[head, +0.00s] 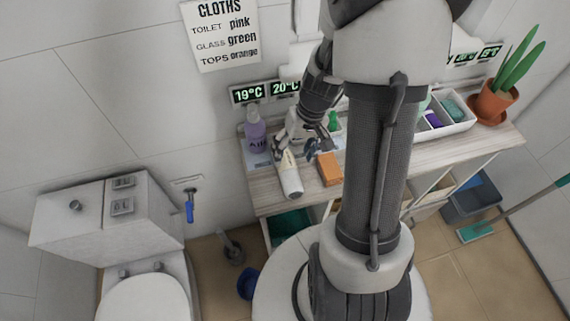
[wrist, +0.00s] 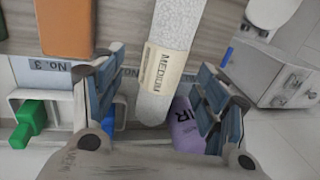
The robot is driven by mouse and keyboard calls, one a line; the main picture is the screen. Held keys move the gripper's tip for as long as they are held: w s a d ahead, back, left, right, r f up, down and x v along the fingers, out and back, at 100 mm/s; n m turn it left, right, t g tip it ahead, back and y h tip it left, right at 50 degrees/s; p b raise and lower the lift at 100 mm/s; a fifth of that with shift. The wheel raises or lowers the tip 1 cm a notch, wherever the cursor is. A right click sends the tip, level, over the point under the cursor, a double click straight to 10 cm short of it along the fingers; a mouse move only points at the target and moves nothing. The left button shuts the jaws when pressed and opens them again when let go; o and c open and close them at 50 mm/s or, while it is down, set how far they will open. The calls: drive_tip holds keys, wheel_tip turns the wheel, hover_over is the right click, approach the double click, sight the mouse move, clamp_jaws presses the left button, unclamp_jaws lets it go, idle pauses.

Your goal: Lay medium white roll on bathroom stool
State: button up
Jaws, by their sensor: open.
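The medium white roll (head: 290,181) lies on the wooden top of the cart near its left end. In the wrist view the speckled white roll (wrist: 178,28) carries a beige band reading "MEDIUM". My gripper (head: 314,145) is over the cart top at the far part of the roll. In the wrist view the open gripper (wrist: 157,78) has a finger on each side of the roll's end, with gaps visible. I cannot tell whether the roll touches anything but the cart top. I cannot make out a bathroom stool in either view.
An orange block (head: 330,169) lies right of the roll. A purple bottle (head: 255,132) stands behind it on the left. A white divided tray (head: 459,123) and a potted plant (head: 495,103) are farther right. A toilet (head: 145,297) stands left of the cart (head: 272,198).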

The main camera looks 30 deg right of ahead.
sight(287, 160)
drive_tip(key=x, duration=0.1)
drive_tip(key=b+x, duration=0.1)
drive_tip(key=x, duration=0.1)
drive_tip(key=b+x, duration=0.1)
drive_tip(key=x, duration=0.1)
drive_tip(key=shift+w+a+r, duration=0.1)
drive_tip(key=shift+w+a, duration=0.15)
drive_tip(key=shift+a, duration=0.05)
drive_tip(key=shift+r, duration=0.1)
drive_tip(key=c, duration=1.3)
drive_tip(key=shift+c, duration=0.2)
drive_tip(key=shift+r, duration=0.15)
